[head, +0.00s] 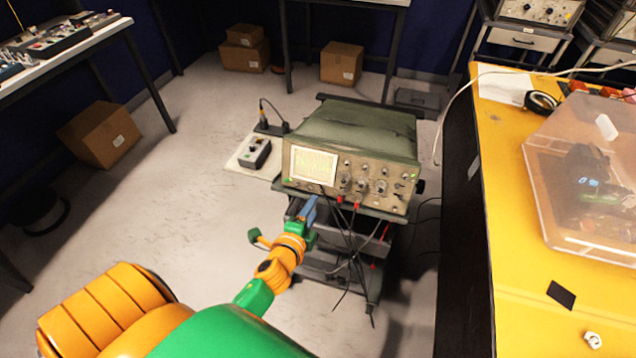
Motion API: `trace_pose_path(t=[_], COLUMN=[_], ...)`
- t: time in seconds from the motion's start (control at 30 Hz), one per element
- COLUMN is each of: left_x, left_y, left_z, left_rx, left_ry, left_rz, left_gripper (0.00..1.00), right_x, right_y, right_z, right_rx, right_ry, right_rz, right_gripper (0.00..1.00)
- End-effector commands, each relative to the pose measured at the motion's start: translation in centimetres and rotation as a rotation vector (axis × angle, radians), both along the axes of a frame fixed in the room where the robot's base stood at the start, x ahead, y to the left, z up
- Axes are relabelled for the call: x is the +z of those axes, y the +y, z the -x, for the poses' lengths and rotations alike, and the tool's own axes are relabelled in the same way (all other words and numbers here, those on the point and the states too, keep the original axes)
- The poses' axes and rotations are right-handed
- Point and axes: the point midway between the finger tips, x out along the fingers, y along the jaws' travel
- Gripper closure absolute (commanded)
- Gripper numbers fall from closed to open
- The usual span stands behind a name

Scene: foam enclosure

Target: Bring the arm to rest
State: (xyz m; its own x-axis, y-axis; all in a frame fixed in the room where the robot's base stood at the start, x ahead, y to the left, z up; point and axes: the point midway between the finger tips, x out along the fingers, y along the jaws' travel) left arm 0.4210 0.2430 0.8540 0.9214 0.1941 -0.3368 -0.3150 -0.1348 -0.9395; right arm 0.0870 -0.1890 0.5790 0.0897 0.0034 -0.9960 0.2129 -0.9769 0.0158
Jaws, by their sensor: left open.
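My left arm comes in from the lower left in orange and green. Its gripper (283,232) is open, with its fingers spread and nothing seen between them. It is in front of the cart (352,210) that carries the oscilloscope (352,165), just below and left of the oscilloscope's front panel. I cannot tell whether it touches the cart or the hanging cables. My right gripper does not show.
Black cables (345,250) hang down the cart's front near the gripper. A small box with knobs (254,153) sits on a side shelf. A yellow table (500,250) with a clear bin (545,190) stands at right. Floor (140,215) at left is mostly clear.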

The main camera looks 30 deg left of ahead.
Motion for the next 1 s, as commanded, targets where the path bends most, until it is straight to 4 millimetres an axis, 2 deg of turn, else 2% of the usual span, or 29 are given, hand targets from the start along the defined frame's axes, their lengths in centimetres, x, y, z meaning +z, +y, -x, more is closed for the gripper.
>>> trace_pose_path(t=[0.1, 0.17, 0.27, 0.3, 0.37, 0.4, 0.47, 0.5, 0.6, 0.7, 0.77, 0.83, 1.0], left_x=[0.0, -0.9, -5.9, -9.1, -14.1, -17.2, -20.9, -22.9, -25.9, -27.1, -27.4, -27.5, -27.5], left_y=[0.0, -0.2, -1.3, -2.0, -3.2, -3.8, -4.7, -5.1, -5.5, -5.5, -5.4, -5.4, -5.4], left_z=[0.0, 0.3, 2.4, 4.3, 8.1, 11.1, 16.0, 19.3, 26.5, 31.2, 32.7, 33.5, 33.5], left_rx=[0.0, 0.003, 0.036, 0.071, 0.152, 0.224, 0.349, 0.438, 0.655, 0.811, 0.865, 0.891, 0.893], left_ry=[0.001, 0.018, 0.132, 0.209, 0.343, 0.433, 0.556, 0.629, 0.765, 0.838, 0.857, 0.865, 0.866], left_rz=[0.001, 0.023, 0.174, 0.271, 0.43, 0.53, 0.659, 0.727, 0.841, 0.892, 0.905, 0.911, 0.912], left_gripper=[0.54, 0.54, 0.54, 0.54, 0.54, 0.54, 0.54, 0.54, 0.54, 0.54, 0.54, 0.54, 0.54], right_x=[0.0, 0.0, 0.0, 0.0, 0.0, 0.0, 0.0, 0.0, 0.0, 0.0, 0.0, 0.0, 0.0], right_y=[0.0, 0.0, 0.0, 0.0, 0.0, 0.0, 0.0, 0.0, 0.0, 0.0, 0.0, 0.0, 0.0], right_z=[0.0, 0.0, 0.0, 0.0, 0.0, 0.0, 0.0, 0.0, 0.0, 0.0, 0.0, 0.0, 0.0], right_rx=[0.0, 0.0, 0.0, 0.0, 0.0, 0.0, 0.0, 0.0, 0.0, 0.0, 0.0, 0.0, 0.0], right_ry=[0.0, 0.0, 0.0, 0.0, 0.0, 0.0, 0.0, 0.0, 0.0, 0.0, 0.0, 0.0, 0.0], right_rz=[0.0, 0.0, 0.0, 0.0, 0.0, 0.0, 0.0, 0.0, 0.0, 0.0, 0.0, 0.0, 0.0], right_gripper=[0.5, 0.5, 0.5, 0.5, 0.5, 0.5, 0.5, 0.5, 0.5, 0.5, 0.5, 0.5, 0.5])
